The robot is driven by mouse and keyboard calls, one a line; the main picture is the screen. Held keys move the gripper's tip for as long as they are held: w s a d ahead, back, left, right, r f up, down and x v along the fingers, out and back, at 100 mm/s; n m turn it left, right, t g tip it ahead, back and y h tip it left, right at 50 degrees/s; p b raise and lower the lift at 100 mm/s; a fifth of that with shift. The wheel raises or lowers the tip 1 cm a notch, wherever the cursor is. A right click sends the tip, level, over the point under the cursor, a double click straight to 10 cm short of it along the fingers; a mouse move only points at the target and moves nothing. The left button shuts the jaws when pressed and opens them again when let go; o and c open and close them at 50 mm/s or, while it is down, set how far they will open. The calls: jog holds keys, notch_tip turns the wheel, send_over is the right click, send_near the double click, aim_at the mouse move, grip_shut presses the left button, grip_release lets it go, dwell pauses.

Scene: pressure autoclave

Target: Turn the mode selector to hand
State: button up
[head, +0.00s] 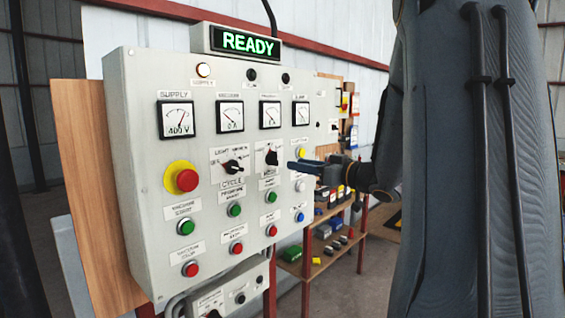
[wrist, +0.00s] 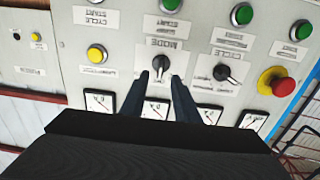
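The mode selector (head: 271,157) is a small black knob on a white plate on the grey panel, right of the cycle selector. In the wrist view, which is upside down, the mode knob (wrist: 160,65) sits under its MODE label, its pointer roughly in line with the fingers, towards the meters. My gripper (head: 291,165) is in front of the panel, just right of the knob in the head view. In the wrist view my gripper (wrist: 160,80) is open, one finger on each side of the knob's line. Contact and the remaining gap cannot be told.
The cycle selector (head: 233,166) and the red emergency stop (head: 182,179) are to the left. A yellow button (head: 300,152) is to the right. Green buttons (head: 234,210) and red buttons are below, meters (head: 270,114) above. A lit READY sign (head: 249,43) tops the panel.

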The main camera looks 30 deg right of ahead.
aim_at(278, 160)
jog(key=p+x, duration=0.2)
jog(key=x, duration=0.5)
jog(key=shift+w+a, duration=0.2)
jog(key=shift+w, duration=0.05)
grip_shut()
